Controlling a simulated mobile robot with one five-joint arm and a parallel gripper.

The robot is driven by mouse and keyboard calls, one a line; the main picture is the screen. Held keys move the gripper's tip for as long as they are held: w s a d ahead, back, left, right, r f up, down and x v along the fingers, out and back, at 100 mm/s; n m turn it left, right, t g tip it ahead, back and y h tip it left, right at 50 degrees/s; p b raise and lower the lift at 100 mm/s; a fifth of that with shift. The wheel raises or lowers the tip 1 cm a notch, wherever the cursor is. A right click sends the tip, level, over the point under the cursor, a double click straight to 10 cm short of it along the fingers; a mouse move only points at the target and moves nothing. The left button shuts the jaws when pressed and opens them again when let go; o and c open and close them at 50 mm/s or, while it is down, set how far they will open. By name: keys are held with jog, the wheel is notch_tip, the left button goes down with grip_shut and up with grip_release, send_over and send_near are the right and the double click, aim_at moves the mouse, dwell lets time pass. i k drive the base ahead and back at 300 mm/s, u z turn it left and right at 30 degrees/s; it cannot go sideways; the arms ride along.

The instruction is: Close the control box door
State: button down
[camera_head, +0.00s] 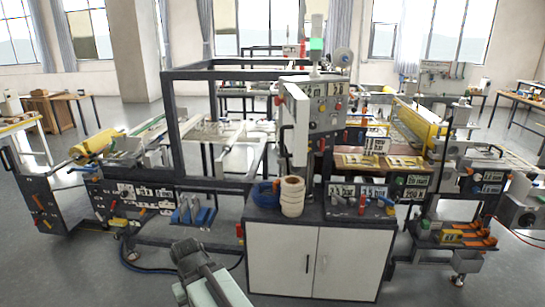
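The control box (327,106) stands upright on a post above the machine, right of the picture's centre, with dials and buttons on its face. Its pale, narrow door (296,112) stands open on the left side, swung out towards me and seen nearly edge-on. A dark handle shows on the door. My arm reaches in from the bottom edge, and my gripper (187,251) is low over the floor, left of the white cabinet and well below and apart from the door. The fingers are too small and dark to tell whether they are open. I see nothing held in it.
Under the control box is a white cabinet (281,257) with shut doors. Tape rolls (292,195) and a blue coil (265,193) sit on its top, below the door. A dark machine frame (174,127) stands to the left. The grey floor in front is clear.

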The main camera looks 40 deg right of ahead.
aim_at(295, 104)
jog(key=i, duration=0.95)
jog(key=z, duration=0.05)
